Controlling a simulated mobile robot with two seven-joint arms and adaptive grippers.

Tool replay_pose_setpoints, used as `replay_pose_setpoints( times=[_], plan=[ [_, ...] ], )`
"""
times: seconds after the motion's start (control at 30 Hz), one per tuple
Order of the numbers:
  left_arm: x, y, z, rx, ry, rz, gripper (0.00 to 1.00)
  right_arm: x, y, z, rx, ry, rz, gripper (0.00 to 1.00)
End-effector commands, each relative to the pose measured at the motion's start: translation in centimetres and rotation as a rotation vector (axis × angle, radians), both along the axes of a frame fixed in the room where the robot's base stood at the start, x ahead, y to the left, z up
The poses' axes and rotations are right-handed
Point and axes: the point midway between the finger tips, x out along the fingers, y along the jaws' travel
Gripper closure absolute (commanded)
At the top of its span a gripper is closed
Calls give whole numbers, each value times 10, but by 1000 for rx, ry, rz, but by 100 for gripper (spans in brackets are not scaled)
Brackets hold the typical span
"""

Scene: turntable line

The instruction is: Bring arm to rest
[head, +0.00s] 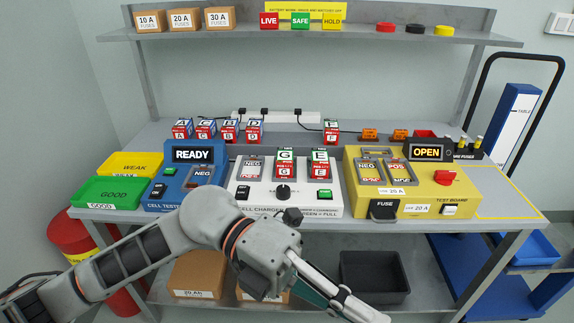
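My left arm comes in from the lower left and crosses in front of the bench. My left gripper (345,302) points down to the right, in front of the bench and over the lower shelf area. Its fingers are seen side-on and partly cut by the bottom edge, so I cannot tell whether they are open or shut. No held thing shows at it. My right arm and gripper are not in view.
On the bench (340,215) stand a blue cell tester (185,185), a white charger (262,200) and a yellow test board (430,185). Green (115,192) and yellow trays (140,163) are at left. Below are a dark bin (375,275) and a red drum (75,240).

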Motion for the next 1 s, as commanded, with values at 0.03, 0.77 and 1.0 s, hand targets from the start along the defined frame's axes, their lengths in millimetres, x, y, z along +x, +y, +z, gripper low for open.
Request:
replay_pose_setpoints(
  times=[0.03,0.77,1.0],
  plan=[
    [5,-5,14,-83,84,47,100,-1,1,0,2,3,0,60],
    [218,146,-132,-589,1268,1248,100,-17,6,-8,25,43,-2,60],
    [181,221,-275,-458,1570,1622,100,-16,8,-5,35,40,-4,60]
  ],
)
